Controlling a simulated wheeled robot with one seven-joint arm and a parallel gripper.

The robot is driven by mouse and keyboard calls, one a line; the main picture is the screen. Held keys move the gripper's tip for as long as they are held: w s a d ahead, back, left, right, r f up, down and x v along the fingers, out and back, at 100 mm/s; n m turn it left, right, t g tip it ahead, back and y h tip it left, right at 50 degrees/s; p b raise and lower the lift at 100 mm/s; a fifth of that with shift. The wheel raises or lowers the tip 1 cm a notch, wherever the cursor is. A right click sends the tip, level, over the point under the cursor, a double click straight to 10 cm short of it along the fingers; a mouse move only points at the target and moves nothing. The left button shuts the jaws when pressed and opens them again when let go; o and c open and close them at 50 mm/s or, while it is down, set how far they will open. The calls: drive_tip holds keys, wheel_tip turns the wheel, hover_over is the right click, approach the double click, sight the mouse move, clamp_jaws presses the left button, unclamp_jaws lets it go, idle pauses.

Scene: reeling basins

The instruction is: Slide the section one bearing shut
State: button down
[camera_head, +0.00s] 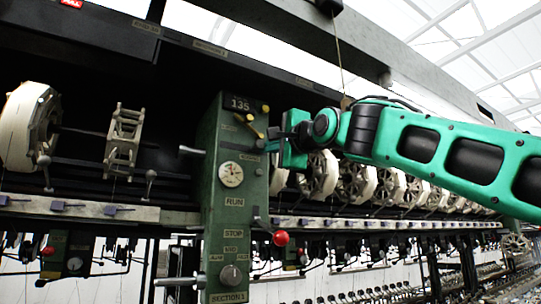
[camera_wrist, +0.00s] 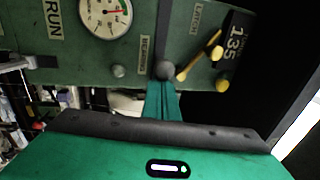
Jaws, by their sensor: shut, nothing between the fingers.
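The green section 1 post (camera_head: 232,205) stands left of centre in the head view, with its section label at the bottom. In the wrist view its face (camera_wrist: 90,65) appears turned sideways. A small label there seems to read "BEARING". A dark round knob (camera_wrist: 166,70) sits beside that label, at a dark seam in the panel. My gripper (camera_head: 268,146) is shut and empty at the post's upper right. In the wrist view my gripper's teal fingers (camera_wrist: 163,92) reach up to the knob; I cannot tell whether they touch it. The bearing's travel is not clear.
A yellow-tipped latch lever (camera_wrist: 200,55) and a yellow knob (camera_wrist: 222,85) are close to my fingers. Below are a dial (camera_head: 231,174) and a red ball handle (camera_head: 280,238). A metal rod (camera_head: 192,150) sticks out left. Pale reels (camera_head: 322,176) line up behind my arm.

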drive_tip(key=shift+s+a, duration=0.6)
drive_tip(key=shift+a, duration=0.2)
drive_tip(key=shift+s+a, duration=0.55)
drive_tip(key=shift+a, duration=0.25)
drive_tip(key=shift+s+a, duration=0.55)
drive_tip(key=shift+a, duration=0.25)
drive_tip(key=shift+s+a, duration=0.5)
drive_tip(key=shift+a, duration=0.3)
drive_tip(key=shift+s+a, duration=0.1)
drive_tip(key=shift+w+d, duration=0.4)
drive_tip(key=shift+d, duration=0.2)
drive_tip(key=shift+s+d, duration=0.1)
drive_tip(key=v, duration=1.5)
drive_tip(key=shift+s+d+f, duration=0.15)
drive_tip(key=shift+s+d, duration=0.05)
drive_tip(key=shift+s, duration=0.05)
